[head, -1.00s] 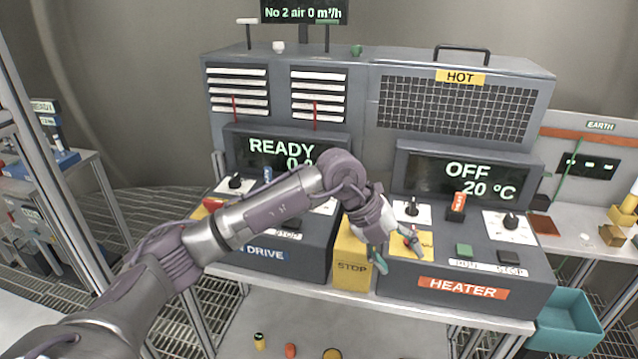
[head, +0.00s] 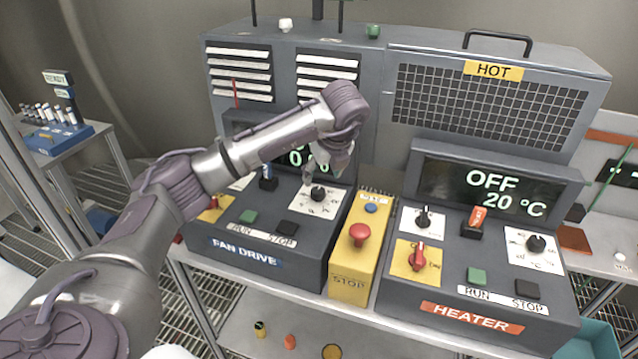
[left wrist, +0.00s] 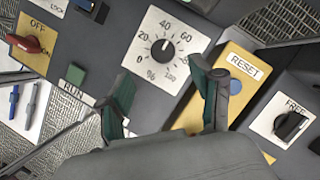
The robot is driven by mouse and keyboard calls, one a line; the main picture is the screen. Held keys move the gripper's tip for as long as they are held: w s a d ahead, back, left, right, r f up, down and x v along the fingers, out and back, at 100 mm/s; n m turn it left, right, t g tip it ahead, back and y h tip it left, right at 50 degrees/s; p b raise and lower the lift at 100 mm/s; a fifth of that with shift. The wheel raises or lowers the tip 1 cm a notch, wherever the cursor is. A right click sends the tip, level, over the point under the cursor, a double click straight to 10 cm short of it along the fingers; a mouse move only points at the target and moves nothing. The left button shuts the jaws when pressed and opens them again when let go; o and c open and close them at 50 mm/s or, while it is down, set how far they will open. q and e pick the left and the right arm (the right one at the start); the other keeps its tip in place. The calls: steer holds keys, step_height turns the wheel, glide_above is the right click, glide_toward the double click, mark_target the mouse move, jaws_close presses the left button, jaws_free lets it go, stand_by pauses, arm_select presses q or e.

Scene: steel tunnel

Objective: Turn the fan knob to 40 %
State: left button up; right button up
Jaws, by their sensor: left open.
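The fan knob is a black round knob (head: 318,193) on a white dial plate, at the right of the FAN DRIVE panel (head: 245,252). In the left wrist view the knob (left wrist: 163,48) sits on a percent scale marked from 0 to 100. Its small white mark points towards the upper part of the scale; I cannot read the exact value. My left gripper (head: 322,170) is just above and behind the knob in the head view. In the left wrist view its two green-padded fingers (left wrist: 167,92) are open and empty, apart from the knob. My right gripper is not in view.
A yellow box with a red STOP button (head: 359,232) and a blue RESET button (head: 371,208) stands right of the dial. The heater panel (head: 470,315) is further right, reading OFF, 20 °C. Green RUN (head: 248,216) and black STOP (head: 287,228) buttons lie left of the dial.

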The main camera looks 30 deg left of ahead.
mark_target(318, 191)
arm_select(q)
steer(key=x, duration=0.2)
steer(key=p+x, duration=0.1)
steer(key=x, duration=0.1)
steer(key=shift+w, duration=0.3)
steer(key=shift+p+x, duration=0.4)
steer(key=shift+x, duration=0.7)
steer(key=shift+f, duration=0.25)
steer(key=shift+a+f, duration=0.1)
steer(key=shift+f, duration=0.25)
steer(key=c, duration=1.1)
steer(key=shift+c, duration=0.2)
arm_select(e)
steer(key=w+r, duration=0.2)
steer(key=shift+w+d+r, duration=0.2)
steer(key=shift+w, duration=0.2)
